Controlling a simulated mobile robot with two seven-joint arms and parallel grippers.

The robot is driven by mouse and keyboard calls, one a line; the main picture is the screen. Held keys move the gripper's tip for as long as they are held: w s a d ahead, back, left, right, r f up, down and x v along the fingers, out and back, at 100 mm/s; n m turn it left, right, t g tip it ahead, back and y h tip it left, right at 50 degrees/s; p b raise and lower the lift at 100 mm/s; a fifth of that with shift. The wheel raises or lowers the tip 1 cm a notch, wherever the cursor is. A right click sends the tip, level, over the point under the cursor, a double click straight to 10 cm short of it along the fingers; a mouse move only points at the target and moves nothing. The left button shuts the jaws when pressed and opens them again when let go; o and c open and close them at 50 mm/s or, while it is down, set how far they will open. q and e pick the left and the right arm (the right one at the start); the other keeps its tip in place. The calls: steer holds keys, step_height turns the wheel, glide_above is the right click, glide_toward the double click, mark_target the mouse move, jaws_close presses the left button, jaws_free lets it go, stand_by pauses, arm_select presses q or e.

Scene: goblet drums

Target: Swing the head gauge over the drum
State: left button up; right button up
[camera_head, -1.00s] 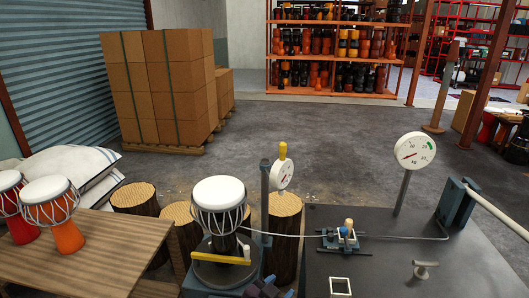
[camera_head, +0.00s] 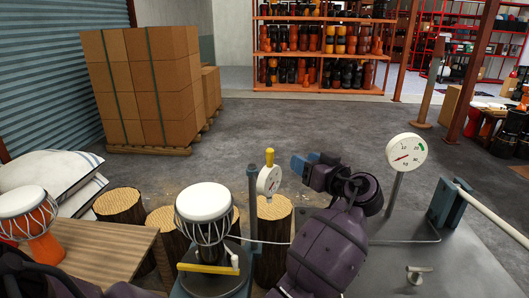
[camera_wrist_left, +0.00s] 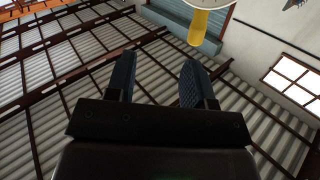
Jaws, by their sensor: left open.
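The head gauge (camera_head: 268,181) is a white dial with a yellow handle (camera_head: 269,157) on top, beside a blue-grey post (camera_head: 253,215). It stands to the right of the drum (camera_head: 203,222), not over its white head. The drum is upright on a round base. My left gripper (camera_head: 298,165) is open and empty, a little right of the yellow handle and apart from it. In the left wrist view, the open fingers (camera_wrist_left: 158,82) have nothing between them; the yellow handle (camera_wrist_left: 199,28) hangs beyond them at the top. My right gripper is not in view.
A yellow bar (camera_head: 208,269) lies at the drum's foot. A dial marked in kg (camera_head: 406,152) stands on the dark bench (camera_head: 440,262) at right. An orange drum (camera_head: 45,248) stands on the wooden table (camera_head: 105,252) at left. Log stumps (camera_head: 120,206) stand behind.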

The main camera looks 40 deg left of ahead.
mark_target(273, 156)
arm_select(q)
steer(key=a+n+g, duration=0.1)
steer(key=a, duration=0.2)
steer(key=s+a+n+g+p, duration=0.1)
steer(key=a+n, duration=0.1)
steer(key=a, duration=0.1)
steer(key=a+n+g+y, duration=0.1)
steer(key=a, duration=0.2)
steer(key=shift+s+a+g, duration=0.35)
steer(key=shift+a+g, duration=0.05)
steer(key=shift+w+a, duration=0.1)
steer(key=shift+a, duration=0.7)
steer(key=c, duration=0.9)
